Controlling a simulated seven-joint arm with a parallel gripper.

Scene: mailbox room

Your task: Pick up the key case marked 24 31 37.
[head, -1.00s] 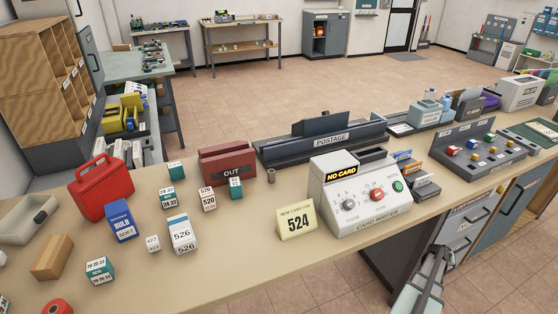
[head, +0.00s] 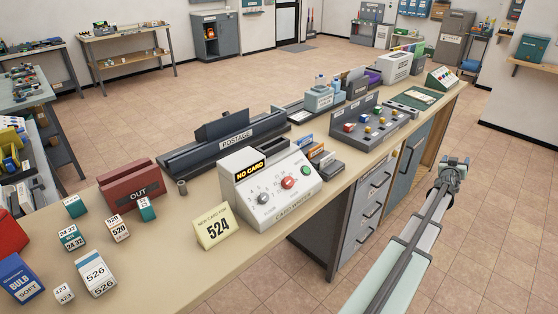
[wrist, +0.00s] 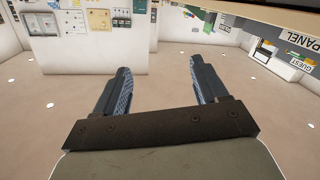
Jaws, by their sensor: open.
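Several small teal-and-white cases stand on the counter at the left of the head view. One teal case (head: 70,237) has a label that seems to read 24 32; two smaller teal ones are a case behind it (head: 75,206) and a case by the OUT tray (head: 147,209). Their labels are too small to read, so I cannot tell which is marked 24 31 37. My gripper (head: 457,163) is over the floor off the counter's right side, far from the cases. In the wrist view my gripper (wrist: 159,72) is open and empty.
A white card writer (head: 262,205), a 524 sign (head: 212,228), the OUT tray (head: 130,193) and white cases marked 526 (head: 97,277) and 520 (head: 117,228) share the counter. A blue bulb box (head: 20,278) is at the left edge. The floor around my gripper is clear.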

